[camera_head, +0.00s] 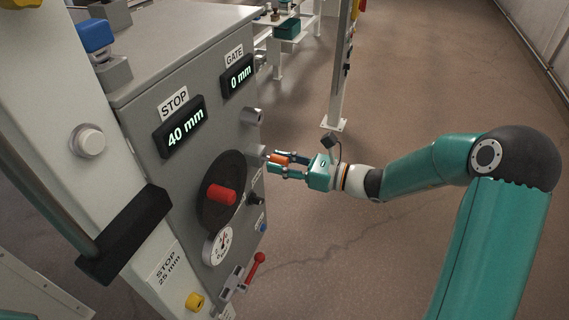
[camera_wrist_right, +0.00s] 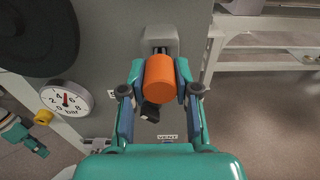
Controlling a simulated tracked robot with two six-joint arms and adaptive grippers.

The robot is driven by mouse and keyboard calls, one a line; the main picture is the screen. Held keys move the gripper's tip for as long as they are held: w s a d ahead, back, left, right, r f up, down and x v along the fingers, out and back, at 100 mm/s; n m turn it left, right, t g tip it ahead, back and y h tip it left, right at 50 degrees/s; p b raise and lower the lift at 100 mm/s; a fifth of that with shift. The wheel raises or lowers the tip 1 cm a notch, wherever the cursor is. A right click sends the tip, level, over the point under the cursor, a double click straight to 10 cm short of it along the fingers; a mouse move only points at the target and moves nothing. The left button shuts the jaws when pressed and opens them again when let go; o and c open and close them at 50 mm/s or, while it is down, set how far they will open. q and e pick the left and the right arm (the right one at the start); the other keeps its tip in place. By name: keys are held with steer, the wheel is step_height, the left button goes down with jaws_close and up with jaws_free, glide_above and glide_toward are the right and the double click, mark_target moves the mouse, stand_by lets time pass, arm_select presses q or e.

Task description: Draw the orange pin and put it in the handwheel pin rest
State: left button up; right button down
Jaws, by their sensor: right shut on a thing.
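The orange pin (camera_head: 278,158) sits between the fingers of my right gripper (camera_head: 282,167), at the right edge of the grey panel. In the right wrist view the orange pin (camera_wrist_right: 160,82) points toward the camera, and the right gripper (camera_wrist_right: 160,95) has a finger on each side of it. The pin's far end is at a grey block (camera_wrist_right: 160,42) on the panel. I cannot tell how deep it sits. The black handwheel (camera_head: 213,170) with its red knob (camera_head: 221,194) is left of the gripper.
The panel (camera_head: 185,60) carries a STOP display (camera_head: 180,126) reading 40 mm and a GATE display (camera_head: 238,75) reading 0 mm. A gauge (camera_head: 218,246) and a red lever (camera_head: 256,266) are below the handwheel. Open floor (camera_head: 340,240) lies right of the panel.

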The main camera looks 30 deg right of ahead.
steer(key=shift+x, duration=0.9)
steer(key=c, duration=0.8)
jaws_free()
steer(key=shift+o, duration=0.2)
steer(key=shift+d, duration=0.1)
steer(key=f+v, duration=0.1)
steer(key=v, duration=1.1)
steer(key=s+a+f+n+g+h+p, duration=0.3)
steer(key=s+a+f+n+g+p, duration=0.2)
steer(key=s+a+f+n, duration=0.3)
steer(key=s+a+f+n+g+h+p, duration=0.4)
steer(key=s+a+f+n+g+p, duration=0.2)
steer(key=f+n, duration=0.8)
steer(key=s+a+n+g, duration=0.1)
steer(key=s+a+n, duration=0.1)
steer(key=a+n, duration=0.1)
steer(key=shift+s+a+f+n+h, duration=0.3)
steer(key=shift+s+a, duration=0.05)
steer(key=shift+a, duration=0.05)
